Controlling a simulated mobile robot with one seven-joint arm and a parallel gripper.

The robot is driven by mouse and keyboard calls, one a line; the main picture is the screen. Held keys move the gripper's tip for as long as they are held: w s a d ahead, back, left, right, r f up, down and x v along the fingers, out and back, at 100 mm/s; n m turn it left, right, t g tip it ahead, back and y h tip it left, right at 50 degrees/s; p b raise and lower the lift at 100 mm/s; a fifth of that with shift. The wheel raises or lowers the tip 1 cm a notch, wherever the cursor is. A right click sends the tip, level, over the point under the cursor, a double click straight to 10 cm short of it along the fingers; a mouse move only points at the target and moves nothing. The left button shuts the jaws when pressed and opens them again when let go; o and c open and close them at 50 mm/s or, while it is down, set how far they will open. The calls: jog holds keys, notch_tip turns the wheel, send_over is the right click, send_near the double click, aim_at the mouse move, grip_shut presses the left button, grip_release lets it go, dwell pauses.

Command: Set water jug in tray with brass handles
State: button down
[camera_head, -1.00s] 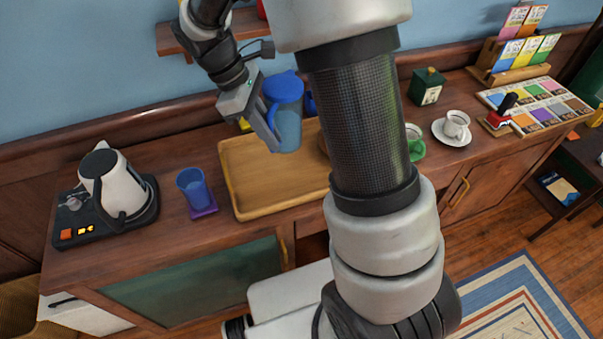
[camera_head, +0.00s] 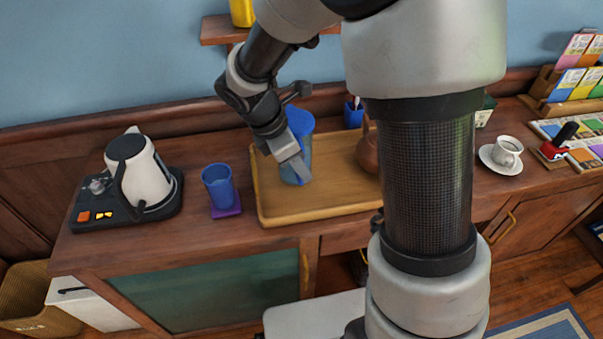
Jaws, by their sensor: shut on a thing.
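The water jug (camera_head: 301,124) is clear-sided with a blue lid. It is upright at the left part of the wooden tray (camera_head: 285,211). Its base appears within the tray's rim, but I cannot tell whether it rests on the tray floor. My gripper (camera_head: 300,172) is shut on the jug at its near side and hides part of it. Brass handles on the tray cannot be made out. A brown teapot-like vessel (camera_head: 369,152) stands in the tray's right part, partly hidden by my arm.
A blue cup (camera_head: 218,186) on a purple coaster (camera_head: 228,211) stands just left of the tray. A kettle (camera_head: 145,175) on its black base is farther left. A blue holder (camera_head: 353,115) is behind the tray. A white cup and saucer (camera_head: 506,153) are at right.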

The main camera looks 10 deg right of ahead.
jog(key=shift+w+f, duration=0.1)
jog(key=shift+f, duration=0.7)
jog(key=c, duration=1.8)
grip_release()
jog(key=shift+f, duration=0.1)
jog(key=p+v, duration=0.2)
jog(key=v, duration=1)
jog(key=s+d+r+m+t+y, duration=0.2)
jog(key=s+d+r+m, duration=0.2)
jog(key=s+m, duration=0.3)
jog(key=s+d+r+m+t+y, duration=0.2)
jog(key=s+d+r+m, duration=0.2)
jog(key=m, duration=0.9)
jog(key=s+r, duration=0.2)
jog(key=s, duration=0.2)
jog(key=shift+s+t+y, duration=0.2)
jog(key=shift+t+y, duration=0.1)
jog(key=shift+t, duration=0.1)
